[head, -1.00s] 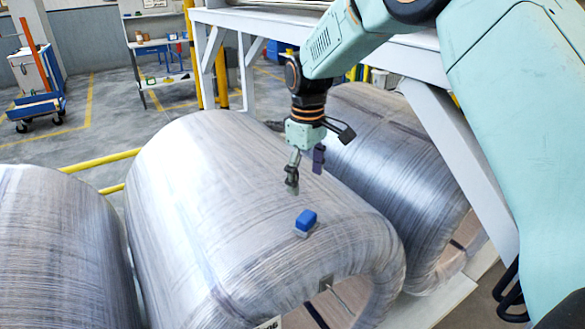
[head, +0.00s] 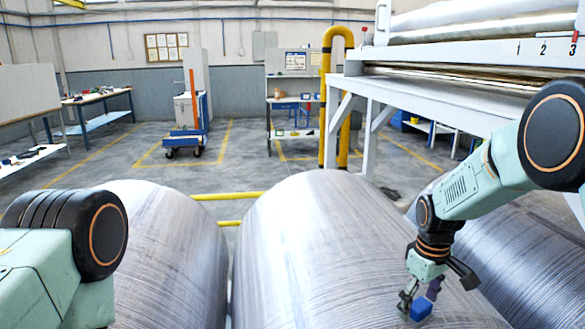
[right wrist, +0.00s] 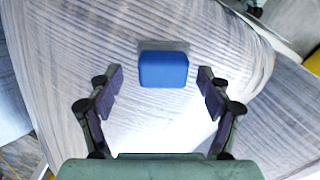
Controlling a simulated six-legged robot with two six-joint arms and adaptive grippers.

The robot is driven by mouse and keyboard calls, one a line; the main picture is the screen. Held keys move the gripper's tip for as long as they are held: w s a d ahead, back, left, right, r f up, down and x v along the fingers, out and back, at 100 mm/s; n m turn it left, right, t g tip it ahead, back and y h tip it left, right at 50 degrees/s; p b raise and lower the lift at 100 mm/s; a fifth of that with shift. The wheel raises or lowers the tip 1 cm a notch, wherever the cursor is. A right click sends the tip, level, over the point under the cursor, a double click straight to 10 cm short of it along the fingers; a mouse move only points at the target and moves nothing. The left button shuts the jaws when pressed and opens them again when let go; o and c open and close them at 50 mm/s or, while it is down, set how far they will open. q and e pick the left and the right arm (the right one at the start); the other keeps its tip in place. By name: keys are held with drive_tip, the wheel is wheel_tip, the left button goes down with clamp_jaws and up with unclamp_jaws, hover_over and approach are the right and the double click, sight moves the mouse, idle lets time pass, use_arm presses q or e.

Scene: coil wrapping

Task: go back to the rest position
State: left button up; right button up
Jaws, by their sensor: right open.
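My right gripper (head: 417,296) is over the middle wrapped coil (head: 315,235) at the lower right of the head view. In the right wrist view its two fingers (right wrist: 161,88) stand wide apart and nothing is between them that they touch. A blue block-like object (right wrist: 164,69) lies on the coil's wrapped surface, just ahead of the fingertips. In the head view the blue object (head: 421,309) shows beside the fingers, partly covered. My left arm shows at the lower left of the head view, but its gripper is out of the picture.
Wrapped coils lie to the left (head: 165,245) and right (head: 520,255). A white machine frame (head: 450,100) stands behind at right. A yellow rail (head: 228,196) runs behind the coils. A blue trolley (head: 186,140) and benches stand farther back on open floor.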

drive_tip(key=shift+s+r, duration=0.2)
drive_tip(key=shift+r, duration=0.05)
